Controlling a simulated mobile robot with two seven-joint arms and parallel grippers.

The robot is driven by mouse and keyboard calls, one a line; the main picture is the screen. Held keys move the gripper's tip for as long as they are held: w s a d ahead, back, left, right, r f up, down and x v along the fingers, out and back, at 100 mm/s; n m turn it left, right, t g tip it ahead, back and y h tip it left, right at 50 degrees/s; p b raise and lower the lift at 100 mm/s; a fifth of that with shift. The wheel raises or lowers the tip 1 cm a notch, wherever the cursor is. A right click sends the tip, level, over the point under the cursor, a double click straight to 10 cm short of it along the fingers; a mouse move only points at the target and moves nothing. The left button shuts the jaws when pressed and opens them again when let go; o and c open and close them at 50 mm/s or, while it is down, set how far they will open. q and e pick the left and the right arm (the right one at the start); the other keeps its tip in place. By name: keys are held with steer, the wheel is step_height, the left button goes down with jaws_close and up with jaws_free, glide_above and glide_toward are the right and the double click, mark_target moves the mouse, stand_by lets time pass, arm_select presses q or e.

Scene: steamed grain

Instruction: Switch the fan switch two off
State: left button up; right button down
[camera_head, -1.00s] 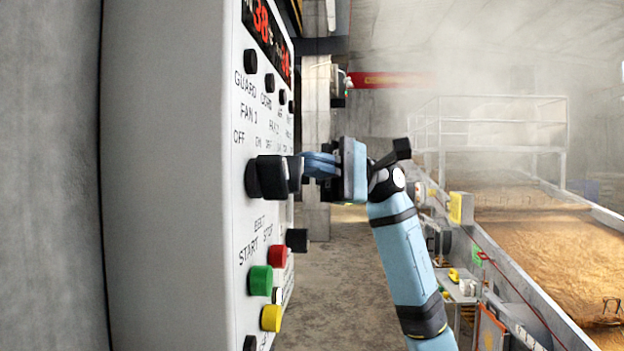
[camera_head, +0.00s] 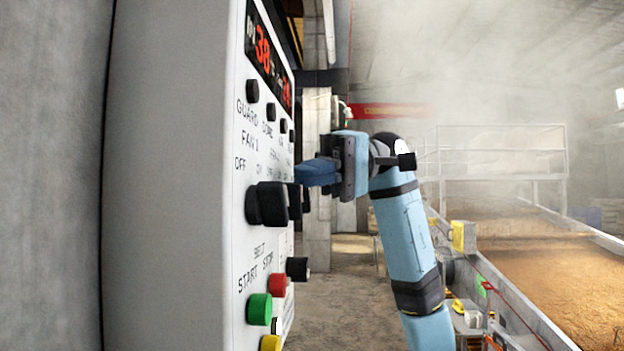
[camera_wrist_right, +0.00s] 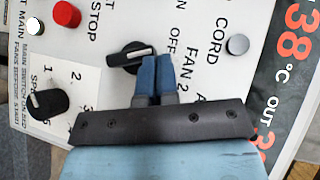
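The grey control panel (camera_head: 185,180) fills the left of the head view, with its face turned right. A large black fan 1 knob (camera_head: 266,204) stands nearest, and the fan 2 knob (camera_head: 294,201) shows partly behind it. In the right wrist view the fan 2 knob (camera_wrist_right: 127,58) has a white pointer line, beside the FAN 2 and OFF labels. My right gripper (camera_head: 312,172) is at the panel face, slightly above the knobs. Its blue fingers (camera_wrist_right: 158,78) are together and overlap the knob's edge in the wrist view; contact cannot be told. My left gripper is not in view.
Red digits (camera_head: 263,50) show at the panel top. A speed knob (camera_wrist_right: 47,104) is at left in the wrist view. A steaming grain bed (camera_head: 560,285) lies at right.

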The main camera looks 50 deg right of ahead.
steer(key=v, duration=1.3)
steer(key=shift+d, duration=0.35)
steer(key=shift+s+r, duration=0.1)
